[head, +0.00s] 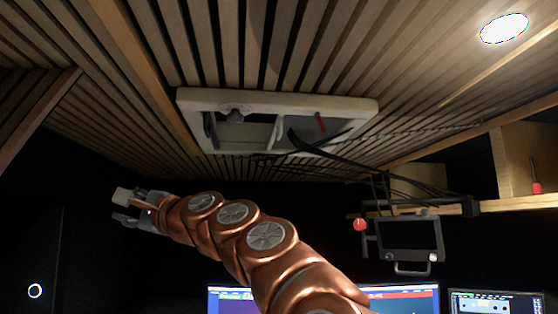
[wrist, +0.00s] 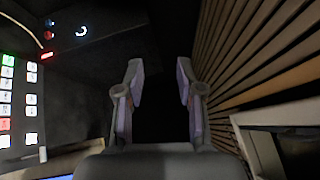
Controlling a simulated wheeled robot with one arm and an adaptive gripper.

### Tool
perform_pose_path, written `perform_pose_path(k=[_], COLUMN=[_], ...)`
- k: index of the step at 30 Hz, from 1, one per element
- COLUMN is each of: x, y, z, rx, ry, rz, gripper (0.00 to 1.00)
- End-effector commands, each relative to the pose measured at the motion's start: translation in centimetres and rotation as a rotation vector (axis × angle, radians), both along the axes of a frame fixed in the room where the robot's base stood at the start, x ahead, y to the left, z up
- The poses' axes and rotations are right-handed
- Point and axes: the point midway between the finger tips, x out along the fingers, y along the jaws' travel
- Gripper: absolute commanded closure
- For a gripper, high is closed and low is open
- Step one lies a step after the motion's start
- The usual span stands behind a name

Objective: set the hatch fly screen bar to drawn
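The ceiling hatch (head: 360,104) is a pale rectangular frame set in the slatted ceiling, in the upper middle of the head view. Inside it, a light bar (head: 277,132) crosses the opening, which I take to be the fly screen bar. A corner of a pale frame, seemingly the hatch, shows at the lower right of the wrist view (wrist: 275,117). My gripper (head: 120,205) is left of and below the hatch in the head view, apart from it. In the wrist view its two fingers (wrist: 159,85) are spread with nothing between them.
A dark curved strip and thin cables (head: 320,143) hang by the hatch's right side. A dark monitor (head: 408,240) hangs below a wooden shelf (head: 515,203) at right. Lit screens stand at the bottom. The space between my gripper and the hatch looks clear.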

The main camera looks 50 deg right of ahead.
Motion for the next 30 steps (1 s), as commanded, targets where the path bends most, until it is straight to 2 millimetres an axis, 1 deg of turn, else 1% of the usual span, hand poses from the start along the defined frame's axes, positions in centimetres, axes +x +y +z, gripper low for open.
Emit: perform_pose_path(k=[1, 2, 3, 5, 6, 8, 9, 11, 12, 15, 18, 21, 25, 30], x=[-0.1, -0.2, -0.7, -1.7, -2.6, -3.9, -5.0, -6.7, -7.9, -10.4, -12.4, -13.4, -13.7, -13.1], y=[-2.8, -4.4, -6.6, -10.1, -12.6, -16.1, -18.4, -21.7, -23.6, -27.4, -30.1, -31.4, -31.9, -32.3], z=[2.1, 3.4, 5.1, 7.4, 8.9, 10.6, 11.6, 12.8, 13.5, 14.5, 15.0, 15.2, 15.6, 16.6], rx=[0.086, 0.142, 0.213, 0.321, 0.393, 0.494, 0.558, 0.650, 0.701, 0.805, 0.876, 0.911, 0.924, 0.922], ry=[-0.054, -0.084, -0.128, -0.195, -0.245, -0.312, -0.360, -0.427, -0.471, -0.558, -0.623, -0.655, -0.668, -0.670], rz=[-0.034, -0.052, -0.075, -0.105, -0.127, -0.152, -0.167, -0.186, -0.196, -0.212, -0.221, -0.223, -0.223, -0.225], gripper=[0.63, 0.63, 0.63, 0.63, 0.63, 0.63, 0.63, 0.63, 0.63, 0.63, 0.63, 0.63, 0.63, 0.63])
